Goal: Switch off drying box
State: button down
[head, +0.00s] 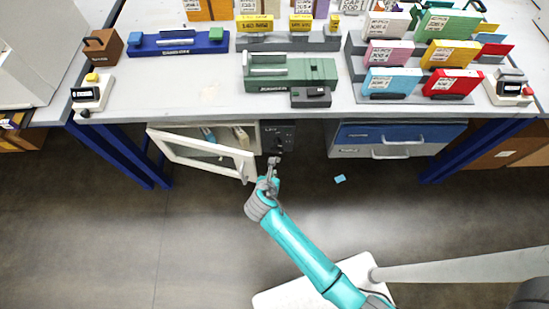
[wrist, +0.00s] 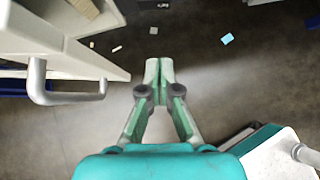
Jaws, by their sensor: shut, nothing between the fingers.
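The drying box (head: 277,135) stands under the table, with a dark control panel on its right side. Its white-framed glass door (head: 205,155) hangs open toward the front left, and a few small items show inside. My gripper (head: 273,162) is shut and empty, just in front of and below the panel, right of the door's free edge. In the wrist view my gripper (wrist: 159,65) points at the floor, its fingertips together. The door with its grey handle (wrist: 68,97) is close on the left there. The switch is too small to make out, and its state cannot be told.
The table (head: 215,95) above carries a green plotter-like unit (head: 290,72), a blue rack (head: 178,41) and coloured boxes. A blue and grey drawer unit (head: 395,140) stands right of the drying box. A small blue card (head: 340,179) lies on the otherwise mostly clear floor.

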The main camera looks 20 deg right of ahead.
jog(key=shift+d+r, duration=0.1)
dwell(0.3)
send_near(279, 153)
jog(key=s+f+x, duration=0.1)
jog(key=x, duration=0.4)
jog(key=shift+w+d, duration=0.2)
jog(key=shift+w, duration=0.65)
